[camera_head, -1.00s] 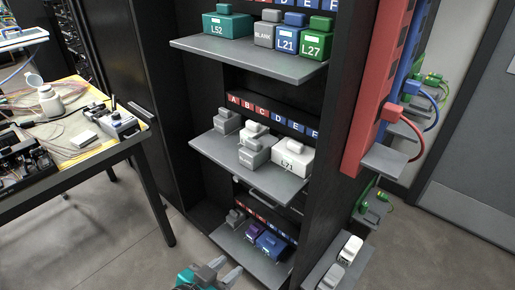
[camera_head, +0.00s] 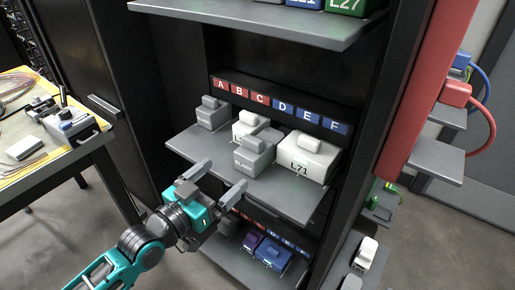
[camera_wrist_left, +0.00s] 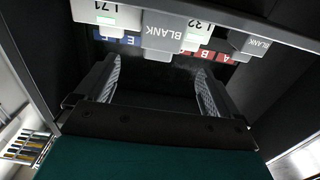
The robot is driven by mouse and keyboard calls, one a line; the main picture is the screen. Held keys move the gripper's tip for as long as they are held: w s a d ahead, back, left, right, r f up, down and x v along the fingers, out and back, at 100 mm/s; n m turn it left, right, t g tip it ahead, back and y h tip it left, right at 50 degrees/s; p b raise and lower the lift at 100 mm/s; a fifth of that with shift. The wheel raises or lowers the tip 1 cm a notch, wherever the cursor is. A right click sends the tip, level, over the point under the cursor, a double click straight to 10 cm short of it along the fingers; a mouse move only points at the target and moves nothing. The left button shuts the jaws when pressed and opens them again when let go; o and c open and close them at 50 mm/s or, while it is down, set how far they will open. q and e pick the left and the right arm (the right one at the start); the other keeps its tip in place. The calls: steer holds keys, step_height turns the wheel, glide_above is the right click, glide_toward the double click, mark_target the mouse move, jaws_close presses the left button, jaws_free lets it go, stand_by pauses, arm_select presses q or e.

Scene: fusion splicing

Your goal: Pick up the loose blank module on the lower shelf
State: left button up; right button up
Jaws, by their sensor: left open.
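A grey blank module (camera_head: 253,160) sits on the middle of the shelves in view, out in front of the row there. It also shows in the left wrist view (camera_wrist_left: 168,30), ahead of the fingers. Another grey blank (camera_head: 209,117) stands at the back left of that shelf (camera_head: 195,150). My left gripper (camera_head: 226,174) is open and empty, in front of the shelf's front edge and left of the front blank, apart from it. In the wrist view its two fingers (camera_wrist_left: 157,70) are spread wide below the modules. My right gripper is not in view.
A white L71 module (camera_head: 306,160) stands right of the front blank; another white module (camera_head: 243,126) is partly hidden behind it. A lower shelf holds a purple (camera_head: 250,241) and a blue module (camera_head: 272,254). A cluttered table (camera_head: 80,150) is at left.

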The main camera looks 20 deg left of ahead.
mark_target(254, 148)
arm_select(q)
steer(key=b+x, duration=0.1)
steer(key=x, duration=0.5)
steer(key=shift+w+d, duration=0.1)
steer(key=shift+w, duration=0.05)
steer(key=shift+b+x, duration=0.75)
steer(key=shift+x, duration=2.25)
steer(key=shift+c, duration=0.4)
steer(key=c, duration=1)
